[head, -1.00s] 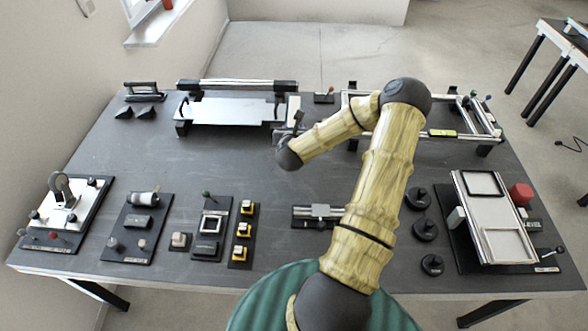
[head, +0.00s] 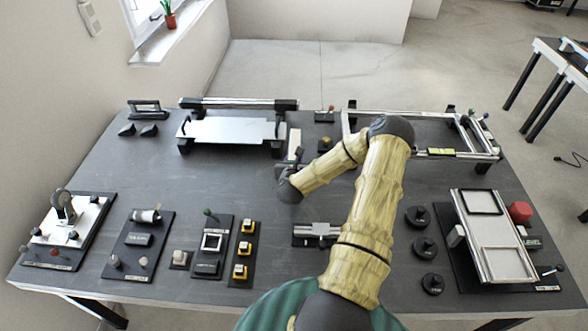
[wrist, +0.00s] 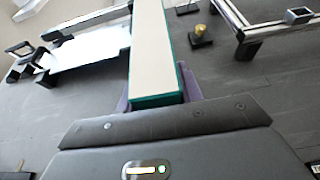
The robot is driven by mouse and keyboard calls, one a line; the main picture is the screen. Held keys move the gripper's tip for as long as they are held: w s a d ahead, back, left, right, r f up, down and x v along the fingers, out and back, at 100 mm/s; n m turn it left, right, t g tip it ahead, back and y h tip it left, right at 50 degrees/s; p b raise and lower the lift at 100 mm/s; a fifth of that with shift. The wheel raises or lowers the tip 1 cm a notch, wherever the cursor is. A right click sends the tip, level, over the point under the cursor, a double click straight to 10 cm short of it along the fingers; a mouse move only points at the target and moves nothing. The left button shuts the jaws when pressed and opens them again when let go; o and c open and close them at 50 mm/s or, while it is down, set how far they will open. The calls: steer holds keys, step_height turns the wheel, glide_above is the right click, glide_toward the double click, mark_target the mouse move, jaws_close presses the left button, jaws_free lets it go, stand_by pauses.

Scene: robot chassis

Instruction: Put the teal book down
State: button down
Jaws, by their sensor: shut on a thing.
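The teal book (wrist: 154,50) is held end-on in the wrist view, with its pale page block facing the camera and thin teal cover edges showing. The purple fingers of my gripper (wrist: 157,98) are shut on it, one on each side. In the head view the book (head: 294,143) is a narrow pale strip beyond my gripper (head: 293,163), between the silver plate and the metal frame. Its far end runs out of the wrist view. I cannot tell whether it touches the table.
The dark table (head: 240,180) is clear left of my arm. A silver plate fixture (head: 230,131) stands at the back left and a metal frame (head: 455,153) at the back right. A small dark block with a yellowish knob (wrist: 200,35) is right of the book. Several device panels line the front.

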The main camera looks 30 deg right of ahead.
steer(key=shift+r, duration=0.1)
steer(key=shift+f+p, duration=0.6)
steer(key=shift+f, duration=1.6)
steer(key=c, duration=0.9)
jaws_free()
steer(key=b+v, duration=0.3)
steer(key=v, duration=0.9)
